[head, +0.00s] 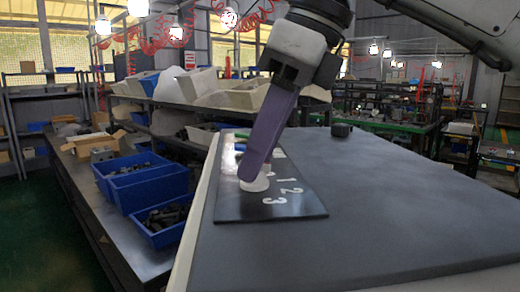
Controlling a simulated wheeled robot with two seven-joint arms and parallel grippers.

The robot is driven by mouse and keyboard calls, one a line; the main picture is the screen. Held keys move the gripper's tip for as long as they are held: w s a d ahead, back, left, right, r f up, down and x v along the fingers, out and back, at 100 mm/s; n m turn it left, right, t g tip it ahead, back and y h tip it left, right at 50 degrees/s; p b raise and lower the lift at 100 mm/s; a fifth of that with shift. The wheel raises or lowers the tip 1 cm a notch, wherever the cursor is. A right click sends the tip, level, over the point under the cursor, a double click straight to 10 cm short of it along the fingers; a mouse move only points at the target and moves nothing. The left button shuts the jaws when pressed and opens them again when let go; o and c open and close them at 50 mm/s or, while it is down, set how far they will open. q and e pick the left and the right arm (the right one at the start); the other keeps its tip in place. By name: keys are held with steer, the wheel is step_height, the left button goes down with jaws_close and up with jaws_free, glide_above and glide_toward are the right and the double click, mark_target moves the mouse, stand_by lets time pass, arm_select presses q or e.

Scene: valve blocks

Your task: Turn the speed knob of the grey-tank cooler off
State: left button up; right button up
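A black control panel (229,207) lies on the dark grey top surface, with white numerals 1, 2 and 3 printed on it. A round white knob (253,184) sits on the panel, left of the numerals. My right gripper (250,176) points down with its purple fingertips at the knob, covering its upper part. The fingers overlap from this side, so I cannot tell whether they are open or closed on the knob. The knob's pointer direction is hidden. No grey tank can be made out. My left gripper is not in view.
Small green and blue parts show at the panel's far end, partly behind the finger. A short black cylinder (341,129) stands farther back on the surface. Blue bins (148,188) with parts sit on a bench to the left. The surface right of the panel is clear.

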steer(key=c, duration=0.3)
steer(key=shift+c, duration=0.4)
steer(key=shift+m, duration=0.3)
steer(key=shift+s+m+t+b, duration=0.1)
steer(key=shift+m+t+b, duration=0.3)
steer(key=shift+m, duration=0.4)
steer(key=m+t+h, duration=0.1)
steer(key=m, duration=0.2)
steer(key=shift+a+b, duration=0.1)
steer(key=shift+b, duration=0.3)
steer(key=shift+s+a+r+m+t+h, duration=0.1)
steer(key=shift+m+t+h, duration=0.4)
steer(key=shift+m, duration=1.3)
steer(key=o, duration=1)
